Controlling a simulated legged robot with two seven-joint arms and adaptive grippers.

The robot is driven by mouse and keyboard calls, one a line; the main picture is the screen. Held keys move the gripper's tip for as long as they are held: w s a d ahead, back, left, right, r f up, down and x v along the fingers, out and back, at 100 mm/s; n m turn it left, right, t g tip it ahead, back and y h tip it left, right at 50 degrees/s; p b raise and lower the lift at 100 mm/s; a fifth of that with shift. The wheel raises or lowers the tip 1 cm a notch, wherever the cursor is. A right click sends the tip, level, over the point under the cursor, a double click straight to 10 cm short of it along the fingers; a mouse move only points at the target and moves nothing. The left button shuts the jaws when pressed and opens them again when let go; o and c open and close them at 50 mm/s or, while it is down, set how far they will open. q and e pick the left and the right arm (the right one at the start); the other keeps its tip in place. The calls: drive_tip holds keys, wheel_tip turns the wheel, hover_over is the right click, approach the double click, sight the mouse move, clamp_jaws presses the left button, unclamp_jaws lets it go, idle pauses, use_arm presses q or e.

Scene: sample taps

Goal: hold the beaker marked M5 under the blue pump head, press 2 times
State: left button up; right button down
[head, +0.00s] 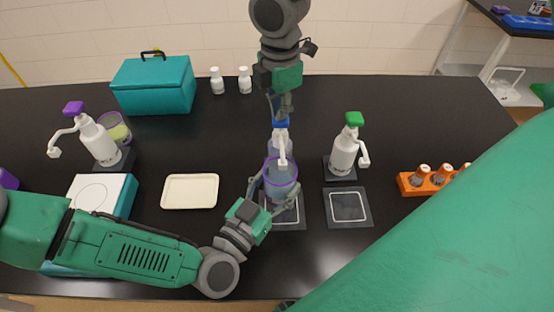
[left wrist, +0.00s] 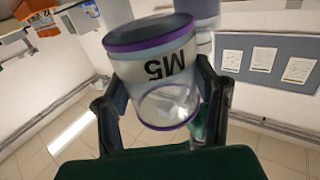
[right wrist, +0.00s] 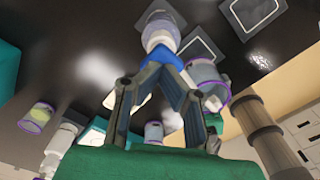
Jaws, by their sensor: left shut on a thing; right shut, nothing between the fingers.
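The beaker marked M5 (left wrist: 155,68) is clear with purple rims, and its label shows upside down in the left wrist view. My left gripper (head: 278,190) is shut around the beaker's sides. In the head view the beaker (head: 281,180) is in front of the blue-headed pump bottle, over a dark square pad with a white outline (head: 291,216). The blue pump head (head: 280,123) is partly hidden by my right gripper (head: 281,114), which is shut and empty directly above it. In the right wrist view the shut fingertips are at the blue head (right wrist: 158,62); I cannot tell whether they touch.
A green-headed pump (head: 344,150) stands to the right, with an empty pad (head: 348,207) before it. A purple-headed pump (head: 98,138) is at left. A cream tray (head: 190,191), teal box (head: 155,85) and orange rack (head: 416,186) stand around.

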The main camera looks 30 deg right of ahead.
use_arm(q)
drive_tip(key=shift+d, duration=0.25)
use_arm(e)
drive_tip(key=shift+d+f, duration=0.25)
drive_tip(key=shift+f, duration=0.2)
use_arm(q)
drive_tip(key=shift+a, duration=0.1)
use_arm(e)
drive_tip(key=shift+r, duration=1.8)
drive_tip(key=shift+f, duration=0.25)
drive_tip(key=shift+f, duration=0.4)
drive_tip(key=shift+f, duration=0.35)
drive_tip(key=shift+f, duration=0.35)
